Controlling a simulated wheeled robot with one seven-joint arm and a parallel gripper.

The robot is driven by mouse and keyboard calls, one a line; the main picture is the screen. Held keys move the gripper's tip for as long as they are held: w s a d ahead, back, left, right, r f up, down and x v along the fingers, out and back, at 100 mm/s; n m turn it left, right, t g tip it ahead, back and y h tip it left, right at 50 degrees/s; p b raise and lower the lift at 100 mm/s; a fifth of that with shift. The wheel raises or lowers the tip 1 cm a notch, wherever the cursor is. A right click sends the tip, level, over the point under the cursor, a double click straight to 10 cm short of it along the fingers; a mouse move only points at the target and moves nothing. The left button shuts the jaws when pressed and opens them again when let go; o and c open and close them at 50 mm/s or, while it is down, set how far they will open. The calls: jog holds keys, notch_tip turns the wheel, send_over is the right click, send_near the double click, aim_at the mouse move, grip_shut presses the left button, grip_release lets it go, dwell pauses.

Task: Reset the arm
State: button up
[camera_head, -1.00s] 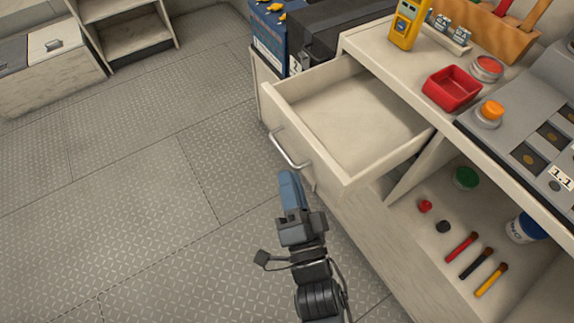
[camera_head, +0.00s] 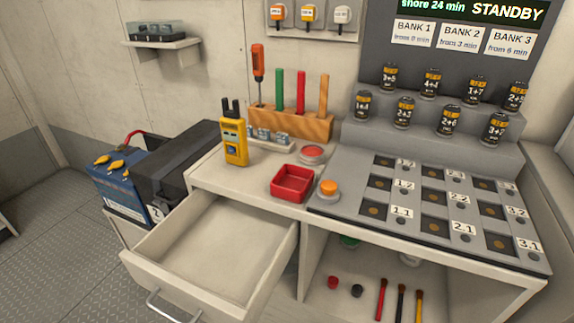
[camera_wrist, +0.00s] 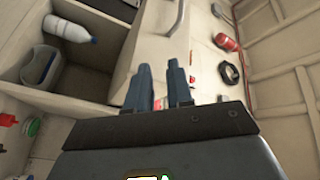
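My gripper (camera_wrist: 159,78) shows in the wrist view with its two dark fingers apart and nothing between them. It is not in the head view now. Below it in the wrist view are pale cabinet surfaces, with a curved metal handle (camera_wrist: 180,18) beyond the fingers. The open, empty drawer (camera_head: 205,250) is pulled out at the lower left of the head view, with its handle (camera_head: 168,306) at the front.
The counter holds a red tray (camera_head: 292,184), a yellow meter (camera_head: 235,142), an orange button (camera_head: 329,187) and a grey slotted panel (camera_head: 415,172). Labelled batteries (camera_head: 405,112) stand behind. A blue battery box (camera_head: 118,185) stands left. Floor (camera_head: 60,245) at left is clear.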

jog(key=s+d+r+t+h, duration=0.1)
jog(key=s+d+h, duration=0.4)
jog(key=d, duration=0.6)
jog(key=s+d+r+n+g+h+p, duration=0.1)
jog(key=s+d+r+h, duration=0.6)
jog(key=s+d+r, duration=0.7)
jog(key=s+d+n+p, duration=0.1)
jog(key=s+d, duration=0.1)
jog(key=d, duration=0.1)
jog(key=shift+r+h, duration=0.25)
jog(key=shift+h, duration=0.05)
jog(key=shift+o, duration=0.3)
jog(key=shift+s, duration=0.1)
